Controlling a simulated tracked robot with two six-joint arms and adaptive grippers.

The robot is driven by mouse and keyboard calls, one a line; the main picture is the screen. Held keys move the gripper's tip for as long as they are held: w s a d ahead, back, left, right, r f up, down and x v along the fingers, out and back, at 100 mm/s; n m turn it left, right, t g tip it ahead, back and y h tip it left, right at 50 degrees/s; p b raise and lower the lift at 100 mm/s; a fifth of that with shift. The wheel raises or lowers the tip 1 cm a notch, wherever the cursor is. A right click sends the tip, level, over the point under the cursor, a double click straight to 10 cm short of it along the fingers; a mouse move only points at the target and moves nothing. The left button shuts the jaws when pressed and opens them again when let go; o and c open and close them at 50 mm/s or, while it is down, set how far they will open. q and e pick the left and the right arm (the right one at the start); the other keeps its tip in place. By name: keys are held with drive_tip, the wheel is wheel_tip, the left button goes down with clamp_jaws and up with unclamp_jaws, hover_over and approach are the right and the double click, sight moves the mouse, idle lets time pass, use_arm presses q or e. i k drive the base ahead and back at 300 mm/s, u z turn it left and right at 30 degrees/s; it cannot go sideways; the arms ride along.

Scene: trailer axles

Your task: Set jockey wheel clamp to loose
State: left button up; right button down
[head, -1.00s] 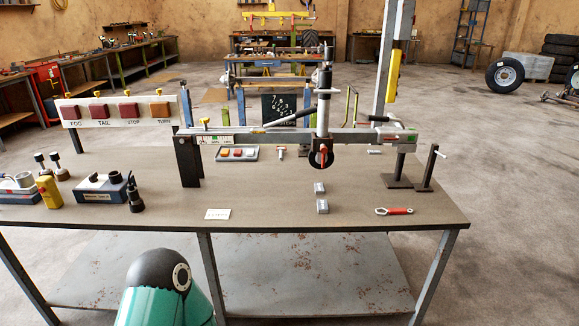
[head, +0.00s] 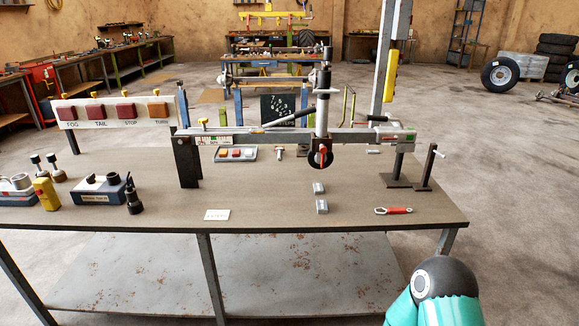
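The jockey wheel (head: 322,115) stands upright as a grey tube through the drawbar (head: 270,136) above the bench, with a black upper part. A dark round piece (head: 314,161) shows at the drawbar's underside. A small red lever (head: 323,156) in front of it points roughly up and down. It seems to be the clamp handle, but its setting is too small to tell. Neither gripper is in view. Only a teal and dark link of one of my arms shows at the bottom right, below the bench's front edge and apart from the clamp.
The bench (head: 265,205) carries a red-handled spanner (head: 393,211), small grey blocks (head: 321,206), a white card (head: 217,215) and a blue box (head: 98,190). A lamp board (head: 117,111) stands at the left, a post with a yellow piece (head: 390,75) behind. The bench's front middle is mostly clear.

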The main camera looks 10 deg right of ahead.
sight(323, 150)
drive_tip(key=u, duration=0.1)
drive_tip(key=i, duration=1)
drive_tip(key=z, duration=0.05)
